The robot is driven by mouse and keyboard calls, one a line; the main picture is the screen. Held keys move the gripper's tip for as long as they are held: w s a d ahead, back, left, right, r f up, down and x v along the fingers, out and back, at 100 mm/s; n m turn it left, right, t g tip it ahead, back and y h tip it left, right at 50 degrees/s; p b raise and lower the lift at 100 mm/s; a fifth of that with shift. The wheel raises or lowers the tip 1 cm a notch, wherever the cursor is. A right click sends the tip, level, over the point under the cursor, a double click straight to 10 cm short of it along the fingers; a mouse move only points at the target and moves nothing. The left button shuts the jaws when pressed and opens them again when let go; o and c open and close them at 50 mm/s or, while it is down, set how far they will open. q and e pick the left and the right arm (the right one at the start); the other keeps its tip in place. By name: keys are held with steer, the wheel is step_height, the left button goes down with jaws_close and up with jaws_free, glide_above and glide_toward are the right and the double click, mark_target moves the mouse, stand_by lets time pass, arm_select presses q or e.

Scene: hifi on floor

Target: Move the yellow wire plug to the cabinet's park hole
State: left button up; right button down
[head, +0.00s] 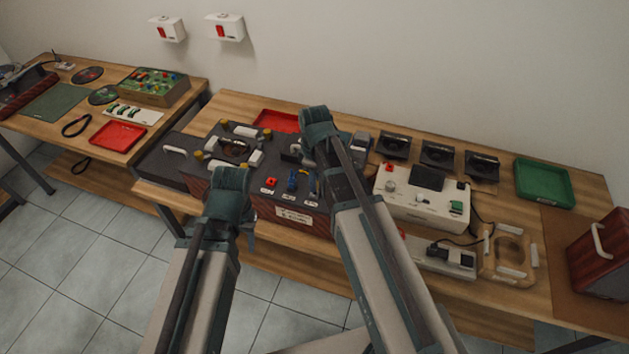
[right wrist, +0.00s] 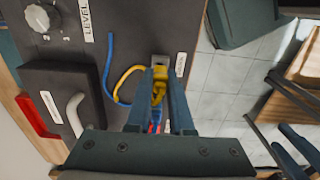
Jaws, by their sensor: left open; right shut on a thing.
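The cabinet is a dark-topped box (head: 215,150) on the wooden bench, and its top fills the left of the right wrist view (right wrist: 130,25). My right gripper (right wrist: 160,76) is shut on the yellow wire plug (right wrist: 158,92), over the cabinet's edge. A yellow wire (right wrist: 122,80) loops from it to the left, beside a blue wire (right wrist: 108,65). In the head view my right arm hides the plug and much of the cabinet's right side. The park hole cannot be told apart. My left gripper (head: 230,182) is open in front of the cabinet.
A white control box (head: 415,195) stands right of the cabinet, with dark units (head: 437,155) behind it. A red tray (head: 275,121) lies behind the cabinet. A knob (right wrist: 38,18) and a curved handle (right wrist: 75,112) rise from the cabinet. Tiled floor is open in front.

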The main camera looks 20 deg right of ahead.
steer(key=shift+f+b, duration=0.8)
steer(key=shift+f, duration=0.1)
stand_by(0.6)
stand_by(0.3)
steer(key=c, duration=0.7)
jaws_free()
steer(key=shift+r, duration=0.2)
step_height(320, 180, up, 14)
steer(key=p, duration=1.4)
steer(key=shift+f, duration=0.25)
steer(key=shift+r, duration=0.1)
step_height(320, 180, up, 5)
steer(key=p, duration=0.4)
steer(key=shift+p, duration=0.4)
